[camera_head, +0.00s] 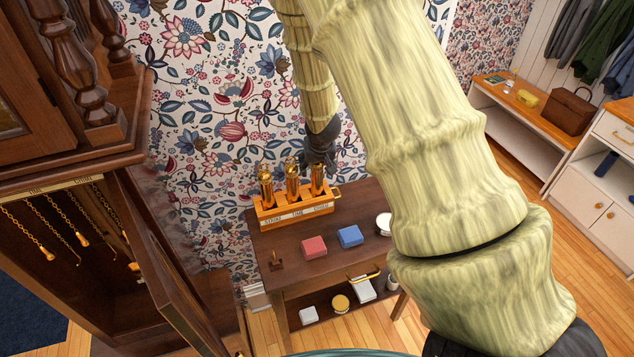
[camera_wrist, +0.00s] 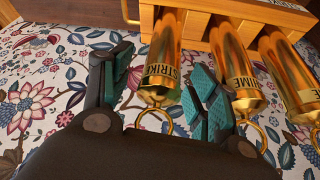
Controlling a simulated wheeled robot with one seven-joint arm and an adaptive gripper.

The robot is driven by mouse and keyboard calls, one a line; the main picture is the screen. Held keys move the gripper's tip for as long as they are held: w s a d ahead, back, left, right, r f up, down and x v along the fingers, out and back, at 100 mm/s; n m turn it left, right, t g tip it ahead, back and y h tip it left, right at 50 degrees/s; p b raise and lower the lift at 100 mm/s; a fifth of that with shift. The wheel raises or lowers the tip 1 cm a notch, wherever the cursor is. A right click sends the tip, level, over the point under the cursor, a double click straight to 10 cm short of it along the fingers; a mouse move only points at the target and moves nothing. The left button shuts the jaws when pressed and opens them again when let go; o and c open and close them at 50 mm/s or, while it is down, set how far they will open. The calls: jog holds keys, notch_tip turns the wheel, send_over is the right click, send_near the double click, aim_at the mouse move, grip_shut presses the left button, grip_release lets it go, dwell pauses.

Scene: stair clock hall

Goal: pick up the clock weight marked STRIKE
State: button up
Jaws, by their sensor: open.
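The brass clock weight marked STRIKE (camera_wrist: 161,62) stands in the wooden rack (camera_head: 290,216), with its label and top ring showing in the wrist view. It appears to be the right-hand weight (camera_head: 317,184) in the head view. My gripper (camera_wrist: 161,68) is open around its upper part, one teal-padded finger on either side. I cannot tell whether a pad touches it. In the head view my gripper (camera_head: 319,155) is just above that weight. Two similar brass weights stand beside it; the middle one's label (camera_wrist: 237,87) is partly hidden by my right finger.
The rack stands on a dark side table (camera_head: 345,215) against floral wallpaper. A red box (camera_head: 314,247), a blue box (camera_head: 350,236) and a white round item (camera_head: 384,222) lie in front of it. An open clock case (camera_head: 60,235) with hanging chains is at left.

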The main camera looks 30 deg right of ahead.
jog(key=shift+c, duration=0.4)
grip_shut()
jog(key=shift+w+r, duration=0.15)
